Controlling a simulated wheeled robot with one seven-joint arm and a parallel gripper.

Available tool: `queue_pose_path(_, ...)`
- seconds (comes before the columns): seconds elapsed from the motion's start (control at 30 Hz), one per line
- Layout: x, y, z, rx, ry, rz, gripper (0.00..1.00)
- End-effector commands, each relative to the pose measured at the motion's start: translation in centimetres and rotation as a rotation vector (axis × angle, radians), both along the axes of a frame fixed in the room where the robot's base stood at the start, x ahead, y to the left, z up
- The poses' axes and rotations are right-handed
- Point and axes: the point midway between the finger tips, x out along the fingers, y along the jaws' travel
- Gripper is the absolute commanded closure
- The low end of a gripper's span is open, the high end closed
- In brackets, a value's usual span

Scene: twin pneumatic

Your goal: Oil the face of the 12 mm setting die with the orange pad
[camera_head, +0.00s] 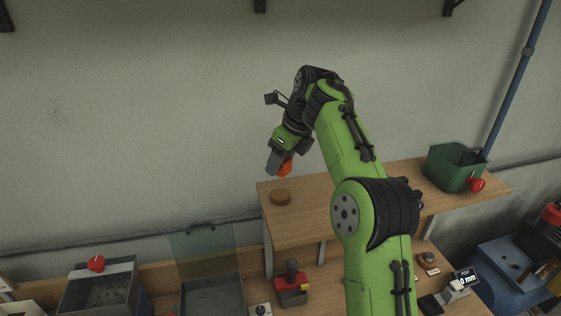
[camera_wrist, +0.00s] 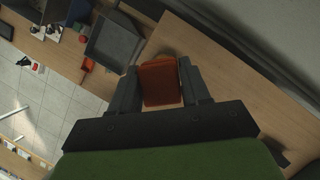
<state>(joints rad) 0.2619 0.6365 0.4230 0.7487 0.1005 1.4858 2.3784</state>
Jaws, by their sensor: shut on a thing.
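My gripper (camera_head: 279,170) is shut on the orange pad (camera_head: 286,169), which it holds in the air above the left end of the raised wooden shelf. In the wrist view the orange pad (camera_wrist: 160,84) sits between the two grey fingers of my gripper (camera_wrist: 160,88). A round brown disc (camera_head: 281,197) lies on the shelf just below, apart from the pad in the head view. I cannot pick out the 12 mm setting die for certain in either view.
A green bin (camera_head: 448,172) with a red knob stands at the shelf's right. Below are a grey tray (camera_head: 212,297), a red and black device (camera_head: 292,285), a small display reading mm (camera_head: 466,277) and a blue machine (camera_head: 500,268). The middle shelf is partly hidden by my arm.

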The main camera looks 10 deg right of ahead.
Motion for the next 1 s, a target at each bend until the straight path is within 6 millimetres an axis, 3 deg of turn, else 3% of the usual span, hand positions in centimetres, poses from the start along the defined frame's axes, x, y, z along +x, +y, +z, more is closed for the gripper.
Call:
queue_pose_path(0.17, 0.0, 0.0, -0.7, -0.001, 0.002, 0.001, 0.78)
queue_pose_path(0.6, -0.1, 0.0, -5.6, -0.001, 0.001, 0.001, 0.78)
queue_pose_path(1.0, 0.0, 0.0, -6.0, -0.001, 0.000, 0.002, 0.78)
